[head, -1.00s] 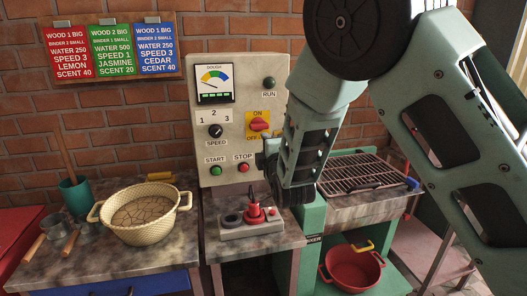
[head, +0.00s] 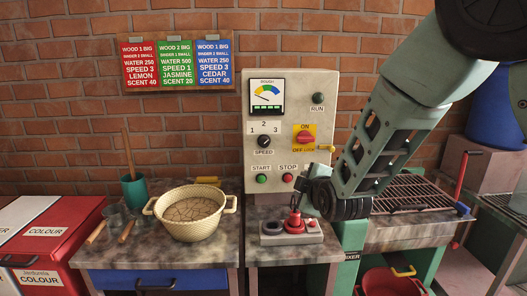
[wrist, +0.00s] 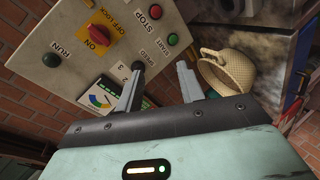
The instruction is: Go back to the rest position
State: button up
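My gripper (wrist: 160,68) shows in the wrist view with its two fingers apart and nothing between them. In the head view my gripper (head: 316,190) is partly hidden by my own wrist, at the lower right of the control panel (head: 257,190). The panel carries a dough gauge (head: 266,95), a speed knob (head: 264,141), a red switch on a yellow plate (head: 304,138), a green start button (head: 262,179) and a red stop button (head: 287,178). The wrist view shows the panel (wrist: 65,45) tilted beyond my fingers.
A cream basin (head: 192,213) of cracked brown material stands on the left counter beside a teal cup (head: 135,190). A small grey block (head: 275,238) with red parts sits below the panel. A grill rack (head: 410,193) and red pot (head: 385,283) are at the right. Recipe cards (head: 176,64) hang above.

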jog(key=s+a+f+m+g+y, duration=0.1)
jog(key=s+a+m+g, duration=0.2)
jog(key=s, duration=0.8)
jog(key=s+a+f+m+g+y, duration=0.1)
jog(key=s+a+g, duration=0.2)
jog(key=s+g, duration=0.5)
jog(key=s+d+m+g+h, duration=0.1)
jog(key=s+d, duration=0.2)
jog(key=s, duration=0.6)
jog(key=s+d+m+g+h, duration=0.1)
jog(key=s+d+h, duration=0.1)
jog(key=s, duration=0.7)
jog(key=shift+s+d+r+m, duration=0.25)
jog(key=shift+s+d+m, duration=0.1)
jog(key=shift+d+m, duration=0.1)
